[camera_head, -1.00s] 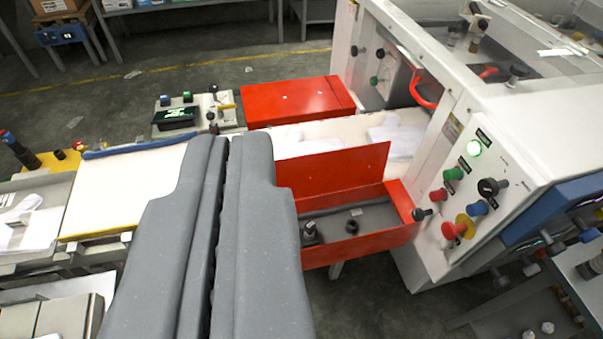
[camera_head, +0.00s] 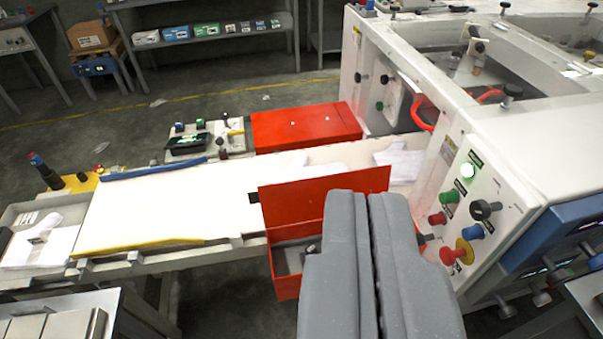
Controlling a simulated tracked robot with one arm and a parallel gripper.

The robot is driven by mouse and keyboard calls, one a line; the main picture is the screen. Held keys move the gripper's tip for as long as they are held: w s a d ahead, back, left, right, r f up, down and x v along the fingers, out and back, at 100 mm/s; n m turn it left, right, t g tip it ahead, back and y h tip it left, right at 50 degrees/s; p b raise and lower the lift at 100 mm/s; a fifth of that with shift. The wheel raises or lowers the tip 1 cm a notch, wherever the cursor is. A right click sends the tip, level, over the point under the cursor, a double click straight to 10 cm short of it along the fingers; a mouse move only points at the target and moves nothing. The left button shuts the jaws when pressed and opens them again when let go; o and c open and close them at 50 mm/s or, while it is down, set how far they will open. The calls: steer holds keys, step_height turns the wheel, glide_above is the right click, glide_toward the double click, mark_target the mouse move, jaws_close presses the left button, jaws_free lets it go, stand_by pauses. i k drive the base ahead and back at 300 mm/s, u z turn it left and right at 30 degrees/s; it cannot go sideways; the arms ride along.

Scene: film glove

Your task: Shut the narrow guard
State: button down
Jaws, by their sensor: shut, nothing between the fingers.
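The near red guard stands open, its flat lid (camera_head: 300,206) upright along the back of its box. The red box (camera_head: 287,287) below is partly hidden, and only its left end and a little of the dark inside show. My gripper (camera_head: 367,197) is shut and empty. Its grey fingers cover the right part of the box, and their tips overlap the lower right part of the lid in the picture. I cannot tell if they touch it. A second red guard (camera_head: 305,125) lies flat and shut on the far side of the white bed.
A white machine (camera_head: 450,110) with a button panel (camera_head: 480,205) stands close to the right of my gripper. The long white bed (camera_head: 180,205) runs left from it, with a yellow strip (camera_head: 140,246) along its near edge. Shelves stand at the back.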

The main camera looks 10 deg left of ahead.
mark_target(288, 202)
steer(key=z, duration=0.05)
steer(key=i, duration=1)
steer(key=u, duration=0.05)
